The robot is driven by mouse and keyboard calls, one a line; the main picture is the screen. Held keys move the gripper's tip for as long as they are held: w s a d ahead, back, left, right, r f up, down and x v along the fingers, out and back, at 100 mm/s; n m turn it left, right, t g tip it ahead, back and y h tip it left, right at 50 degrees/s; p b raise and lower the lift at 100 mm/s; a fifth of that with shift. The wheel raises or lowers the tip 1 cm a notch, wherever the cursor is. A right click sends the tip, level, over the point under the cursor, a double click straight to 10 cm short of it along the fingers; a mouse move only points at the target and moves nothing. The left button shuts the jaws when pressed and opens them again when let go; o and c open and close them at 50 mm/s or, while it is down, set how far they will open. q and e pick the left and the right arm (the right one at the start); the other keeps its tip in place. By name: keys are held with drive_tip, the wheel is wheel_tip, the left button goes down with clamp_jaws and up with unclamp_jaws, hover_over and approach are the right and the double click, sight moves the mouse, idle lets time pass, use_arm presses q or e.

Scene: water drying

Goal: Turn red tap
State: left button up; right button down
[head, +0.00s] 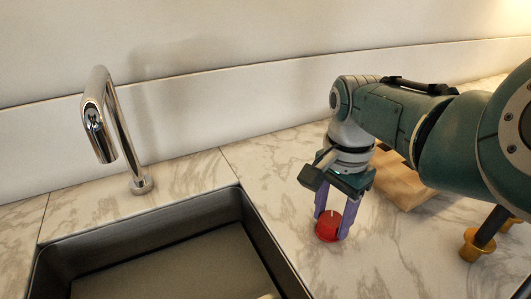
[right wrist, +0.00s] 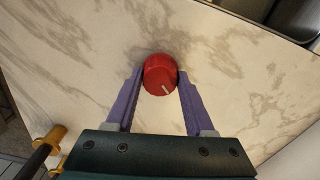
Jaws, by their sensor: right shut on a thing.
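The red tap (head: 328,226) is a small round knob with a white line on its top, set on the marble counter right of the sink. It also shows in the right wrist view (right wrist: 160,74), between the tips of two purple fingers. My right gripper (head: 333,222) points down from above and is shut on the red tap, one finger on each side. In the right wrist view my right gripper (right wrist: 159,82) shows the white line pointing toward the lower right. My left gripper is in neither view.
A chrome faucet (head: 122,130) stands behind the dark sink (head: 215,208) at the left. A wooden block (head: 400,184) lies behind my right arm. A gold-based black stand (head: 477,245) is at the right. The marble counter (head: 270,160) is clear between sink and arm.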

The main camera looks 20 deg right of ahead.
drive_tip(key=n+p, duration=0.1)
drive_tip(key=n, duration=0.4)
drive_tip(key=shift+n, duration=1.7)
drive_tip(key=shift+c, duration=1.3)
unclamp_jaws()
drive_tip(key=shift+r, duration=0.1)
